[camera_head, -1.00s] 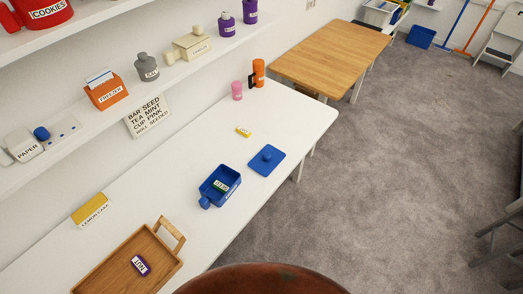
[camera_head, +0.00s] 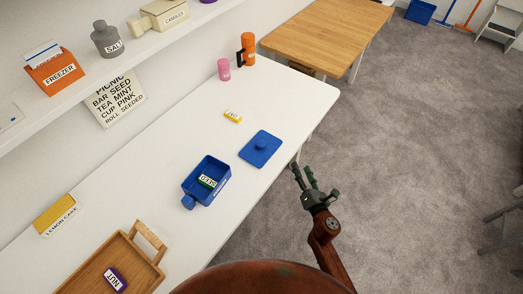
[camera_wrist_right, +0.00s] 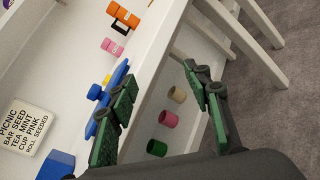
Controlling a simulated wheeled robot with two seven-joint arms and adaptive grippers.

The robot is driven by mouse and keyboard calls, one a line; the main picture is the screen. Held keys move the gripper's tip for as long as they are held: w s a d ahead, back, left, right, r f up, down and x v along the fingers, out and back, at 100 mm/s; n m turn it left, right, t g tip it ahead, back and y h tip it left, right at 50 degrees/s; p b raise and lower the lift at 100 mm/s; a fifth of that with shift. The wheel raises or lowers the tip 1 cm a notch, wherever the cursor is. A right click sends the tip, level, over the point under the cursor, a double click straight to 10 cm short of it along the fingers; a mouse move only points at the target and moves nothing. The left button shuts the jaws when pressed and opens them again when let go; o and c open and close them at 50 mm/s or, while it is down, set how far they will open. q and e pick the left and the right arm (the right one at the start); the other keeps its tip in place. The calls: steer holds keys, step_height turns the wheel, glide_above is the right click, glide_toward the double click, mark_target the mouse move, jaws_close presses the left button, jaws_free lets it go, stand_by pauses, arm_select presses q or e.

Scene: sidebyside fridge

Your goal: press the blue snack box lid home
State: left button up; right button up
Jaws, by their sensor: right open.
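The blue snack box (camera_head: 206,181) stands open on the white table, with a green bar labelled SEED (camera_head: 208,181) inside it. Its blue lid (camera_head: 261,149), with a round knob on top, lies flat on the table beside the box, near the front edge. My right gripper (camera_head: 304,177) is open and empty, out past the table's front edge and to the right of the lid. In the right wrist view the lid (camera_wrist_right: 97,92) shows behind the left finger, partly hidden by it. The corner of the box (camera_wrist_right: 56,166) shows at lower left. My left gripper is not in view.
A wooden tray (camera_head: 151,272) with a purple NUT bar (camera_head: 115,279) is at lower left. A yellow bar (camera_head: 233,116), pink cup (camera_head: 224,69) and orange flask (camera_head: 249,48) stand farther back. A lemon cake box (camera_head: 56,214) lies by the wall. The table around the lid is clear.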

steer(key=a+r+n+y, duration=0.1)
steer(key=a+n, duration=0.1)
steer(key=a+r+n+y, duration=0.1)
steer(key=a+r+n, duration=0.1)
steer(key=a+r+n+y, duration=0.1)
steer(key=a+r+n, duration=0.1)
steer(key=shift+w+a+r, duration=0.1)
steer(key=shift+w, duration=0.25)
steer(key=n+y, duration=0.2)
steer(key=n, duration=0.3)
glide_toward(263, 147)
steer(key=shift+w+a+g, duration=0.15)
steer(key=shift+w+g, duration=0.05)
steer(key=shift+w, duration=0.25)
steer(key=shift+w+a+g, duration=0.15)
steer(key=shift+w+g, duration=0.05)
steer(key=shift+w, duration=0.3)
steer(key=shift+w+a+n+y, duration=0.3)
steer(key=shift+w+a+y, duration=0.1)
steer(key=shift+w+a, duration=0.25)
steer(key=x, duration=0.5)
steer(key=shift+w+d+b, duration=0.1)
steer(key=shift+w+b, duration=0.2)
steer(key=shift+w, duration=0.1)
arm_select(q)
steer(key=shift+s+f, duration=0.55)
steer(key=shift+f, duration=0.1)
arm_select(e)
steer(key=shift+r, duration=0.1)
